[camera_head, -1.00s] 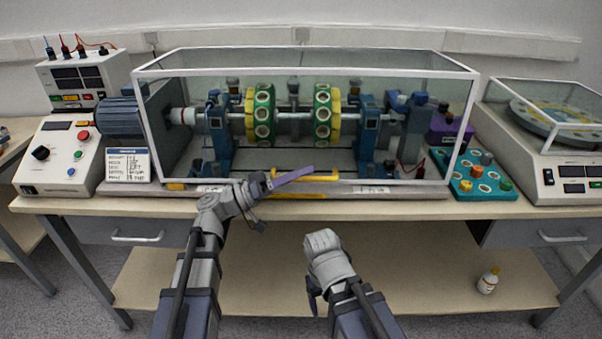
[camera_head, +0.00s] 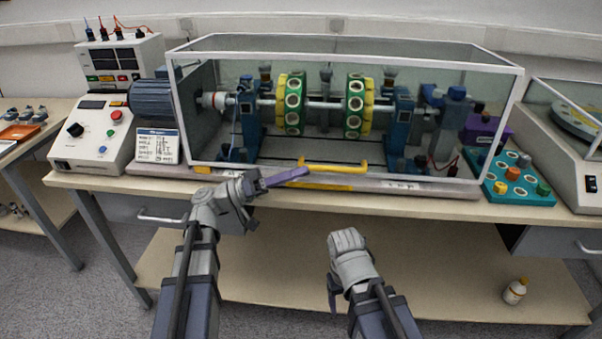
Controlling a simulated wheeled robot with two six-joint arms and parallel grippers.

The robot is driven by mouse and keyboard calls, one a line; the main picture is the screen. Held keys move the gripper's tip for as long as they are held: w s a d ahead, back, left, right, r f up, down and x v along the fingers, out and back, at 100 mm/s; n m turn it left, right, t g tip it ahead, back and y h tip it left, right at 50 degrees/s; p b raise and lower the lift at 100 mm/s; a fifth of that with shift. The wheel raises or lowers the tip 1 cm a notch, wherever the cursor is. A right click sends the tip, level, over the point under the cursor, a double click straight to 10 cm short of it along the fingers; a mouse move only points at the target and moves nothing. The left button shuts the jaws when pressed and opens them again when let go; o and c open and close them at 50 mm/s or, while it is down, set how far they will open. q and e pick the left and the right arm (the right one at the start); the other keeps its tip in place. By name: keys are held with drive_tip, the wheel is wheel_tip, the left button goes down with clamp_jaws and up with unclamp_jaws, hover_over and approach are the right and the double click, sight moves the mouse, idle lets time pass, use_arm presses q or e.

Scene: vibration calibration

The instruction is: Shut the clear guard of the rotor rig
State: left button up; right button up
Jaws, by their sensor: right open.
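The rotor rig's clear guard (camera_head: 345,50) is a glassy box with white edges. It covers the shaft and the two green-and-yellow rotor discs (camera_head: 291,103). Its front pane reaches down to the rig's base, with no clear gap visible. A yellow handle (camera_head: 333,166) sits along the lower front edge. My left gripper (camera_head: 287,178) is just in front of and left of the handle, its purple fingers pointing right. It appears apart from the handle, and its finger gap cannot be made out. My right gripper (camera_head: 346,242) is open, low in front of the bench edge, its fingers mostly hidden.
A control box (camera_head: 92,135) and power supply stand left of the rig. A bottle (camera_head: 514,291) stands on the lower shelf. The bench's front strip is narrow.

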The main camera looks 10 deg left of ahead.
use_arm(q)
drive_tip(key=shift+a, duration=0.1)
drive_tip(key=a+f+b, duration=0.3)
drive_tip(key=a, duration=0.5)
drive_tip(key=shift+s+f, duration=0.15)
drive_tip(key=shift+s, duration=0.3)
idle(0.3)
idle(0.5)
